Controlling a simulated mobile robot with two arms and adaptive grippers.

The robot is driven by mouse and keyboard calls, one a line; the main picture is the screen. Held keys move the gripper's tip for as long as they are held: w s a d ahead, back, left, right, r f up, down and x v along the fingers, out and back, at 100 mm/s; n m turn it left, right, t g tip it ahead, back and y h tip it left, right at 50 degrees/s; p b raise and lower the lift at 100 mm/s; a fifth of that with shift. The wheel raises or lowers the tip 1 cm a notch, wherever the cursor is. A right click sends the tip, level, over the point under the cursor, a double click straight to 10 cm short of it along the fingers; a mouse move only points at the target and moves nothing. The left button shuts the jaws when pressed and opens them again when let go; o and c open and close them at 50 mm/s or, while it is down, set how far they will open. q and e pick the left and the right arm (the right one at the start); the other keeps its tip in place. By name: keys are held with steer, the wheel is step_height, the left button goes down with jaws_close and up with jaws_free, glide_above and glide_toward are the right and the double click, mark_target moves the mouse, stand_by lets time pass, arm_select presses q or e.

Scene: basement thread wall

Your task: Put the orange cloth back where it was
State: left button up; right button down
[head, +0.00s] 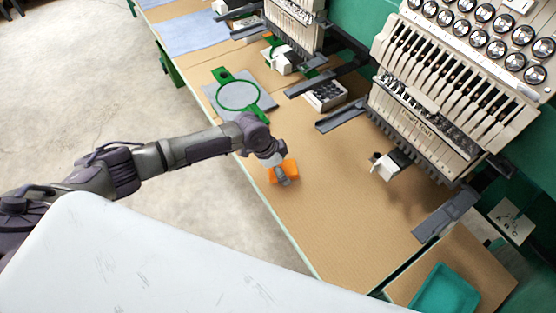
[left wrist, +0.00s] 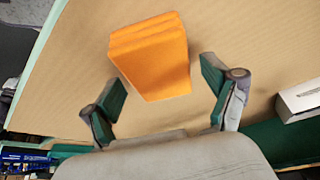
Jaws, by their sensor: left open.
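The orange cloth (head: 284,171) is a small folded stack on the tan worktable (head: 330,215), near its left edge in the head view. In the left wrist view the cloth (left wrist: 152,58) lies flat in folded layers, ahead of and between the fingers. My left gripper (head: 282,176) is over the cloth in the head view and hides part of it. In the left wrist view my left gripper (left wrist: 165,95) is open, with a green-padded finger on each side of the cloth's near end. I cannot tell whether the fingers touch it. My right gripper is not in view.
A green hoop (head: 238,96) lies on grey-blue fabric farther along the table. Embroidery machine heads (head: 450,90) with protruding grey arms line the right side. A box of small items (head: 325,95) sits between them. A teal tray (head: 447,290) is at lower right. The table middle is clear.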

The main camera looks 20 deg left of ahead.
arm_select(q)
steer(key=b+v, duration=0.2)
steer(key=v, duration=1)
steer(key=shift+d+f, duration=0.1)
steer(key=s+d+f+n+t, duration=0.1)
steer(key=s+d+f+n, duration=0.15)
steer(key=s+d, duration=0.75)
steer(key=s+a+f+n+y, duration=0.2)
steer(key=s+a+n+y, duration=0.2)
steer(key=s+a+n, duration=0.65)
steer(key=s+a+f+m+g+b, duration=0.1)
steer(key=s+f+m+b, duration=0.15)
steer(key=f, duration=2.35)
steer(key=s+a+f+g, duration=0.1)
steer(key=s+a+f, duration=0.2)
steer(key=s+f, duration=1.5)
steer(key=shift+f+m, duration=0.35)
steer(key=shift+m, duration=0.1)
